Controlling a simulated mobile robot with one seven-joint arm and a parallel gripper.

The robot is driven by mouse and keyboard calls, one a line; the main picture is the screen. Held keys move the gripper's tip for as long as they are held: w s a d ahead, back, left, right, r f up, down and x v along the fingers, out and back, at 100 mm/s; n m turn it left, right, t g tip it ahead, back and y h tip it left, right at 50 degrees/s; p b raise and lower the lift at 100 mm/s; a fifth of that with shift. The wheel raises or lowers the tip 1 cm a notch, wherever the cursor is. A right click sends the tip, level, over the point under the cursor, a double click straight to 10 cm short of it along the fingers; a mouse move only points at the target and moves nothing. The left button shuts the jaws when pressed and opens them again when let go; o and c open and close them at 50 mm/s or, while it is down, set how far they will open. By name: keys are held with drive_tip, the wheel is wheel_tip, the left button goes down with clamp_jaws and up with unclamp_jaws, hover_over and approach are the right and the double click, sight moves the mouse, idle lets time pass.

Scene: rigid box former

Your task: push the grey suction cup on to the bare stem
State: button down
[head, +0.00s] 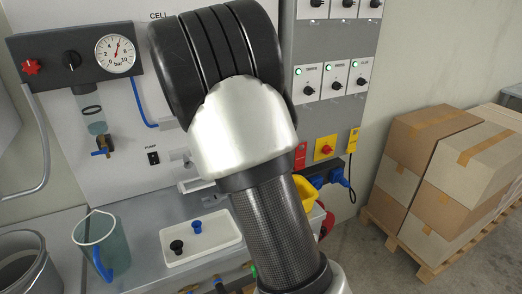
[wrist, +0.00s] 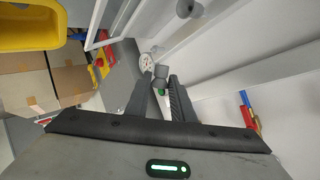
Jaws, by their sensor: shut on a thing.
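My gripper (wrist: 160,88) shows only in the wrist view; its two dark fingers are closed around a small grey piece. This looks like the grey suction cup (wrist: 160,72), and it sticks out past the fingertips. A small green spot (wrist: 162,92) shows between the fingers just below it. Another grey round piece (wrist: 185,8) hangs near the top edge, apart from my gripper. I cannot make out the bare stem for certain in either view. In the head view my arm covers the middle, and the gripper and grey cup are out of sight.
A white tray (head: 213,243) on the bench holds a blue cup (head: 197,227) and a black cup (head: 177,246). A jug (head: 103,245) stands left of it. A yellow bin (head: 303,194) is partly behind my arm. Cardboard boxes (head: 447,160) are stacked at right.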

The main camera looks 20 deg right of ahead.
drive_tip(key=shift+d+r+m+g, duration=0.1)
drive_tip(key=shift+d+m+g, duration=0.35)
drive_tip(key=shift+m, duration=0.25)
drive_tip(key=d+f+m+g+h+p, duration=0.1)
drive_tip(key=f+m+g+p, duration=0.1)
drive_tip(key=m, duration=0.4)
drive_tip(key=s+d+f+m+g+h+p, duration=0.1)
drive_tip(key=f+m+p, duration=0.2)
drive_tip(key=m, duration=0.3)
drive_tip(key=s+d+f+m+g+h+p, duration=0.1)
drive_tip(key=d+f+m+g+p, duration=0.1)
drive_tip(key=m, duration=0.4)
drive_tip(key=shift+f+m+g+h, duration=0.3)
drive_tip(key=shift+f+g, duration=0.05)
drive_tip(key=shift+w+a+f+m, duration=0.1)
drive_tip(key=shift+f+m, duration=0.1)
drive_tip(key=shift+m, duration=0.1)
drive_tip(key=shift+w+a+p, duration=0.1)
drive_tip(key=shift+w+p, duration=0.25)
drive_tip(key=shift+w, duration=2.35)
drive_tip(key=shift+a+b, duration=0.1)
drive_tip(key=shift+b, duration=0.3)
drive_tip(key=shift+w, duration=0.3)
